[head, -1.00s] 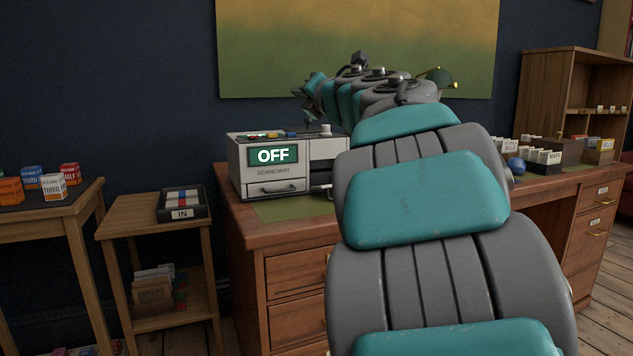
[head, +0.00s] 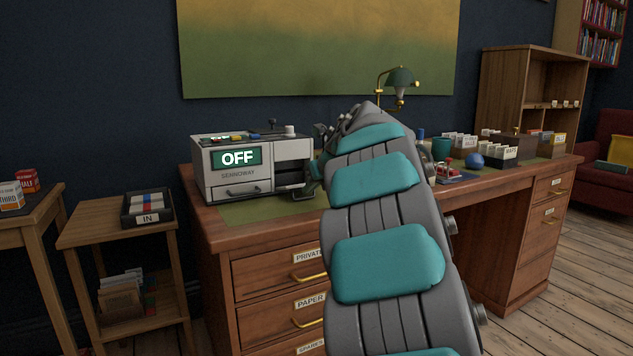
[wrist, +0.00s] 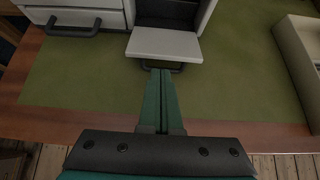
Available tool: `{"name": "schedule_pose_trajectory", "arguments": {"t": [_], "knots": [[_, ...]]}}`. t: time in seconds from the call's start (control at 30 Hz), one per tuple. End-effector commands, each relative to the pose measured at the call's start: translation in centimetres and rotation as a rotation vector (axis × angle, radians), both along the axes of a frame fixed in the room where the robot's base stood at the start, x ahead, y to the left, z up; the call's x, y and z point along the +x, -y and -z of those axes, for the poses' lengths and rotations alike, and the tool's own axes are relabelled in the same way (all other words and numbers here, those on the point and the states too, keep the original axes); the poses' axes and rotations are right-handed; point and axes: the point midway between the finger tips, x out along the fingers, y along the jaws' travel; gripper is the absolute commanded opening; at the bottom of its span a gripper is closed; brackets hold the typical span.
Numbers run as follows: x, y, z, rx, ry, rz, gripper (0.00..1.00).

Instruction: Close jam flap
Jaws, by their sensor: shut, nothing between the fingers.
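The grey machine (head: 222,188) stands on the left part of the desk, with a lit "OFF" display (head: 236,158). Its right-hand compartment is open and dark inside. In the wrist view the jam flap (wrist: 164,43) is a pale panel lowered out from the dark opening (wrist: 167,13), with a dark bar handle (wrist: 178,67) at its near edge. My gripper (wrist: 160,72) is shut and empty, its fingertips at the handle, overlapping it in view; I cannot tell whether they touch. In the head view my arm hides much of the gripper and the flap.
A dark drawer handle (wrist: 73,29) sits left of the flap. A pale box-like object (wrist: 300,50) stands on the right of the green desk mat (wrist: 80,80). The mat around my gripper is clear. A lamp (head: 399,78) and card boxes (head: 490,155) stand farther right.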

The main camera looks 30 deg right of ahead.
Motion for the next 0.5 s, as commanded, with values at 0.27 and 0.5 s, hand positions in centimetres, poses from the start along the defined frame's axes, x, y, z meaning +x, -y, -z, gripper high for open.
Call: {"name": "schedule_pose_trajectory", "arguments": {"t": [0.27,0.5], "knots": [[2.1,-0.1,1.4,-0.001,0.004,0.0,0.0],[2.2,-0.1,1.5,-0.002,0.004,0.001,0.0]]}}
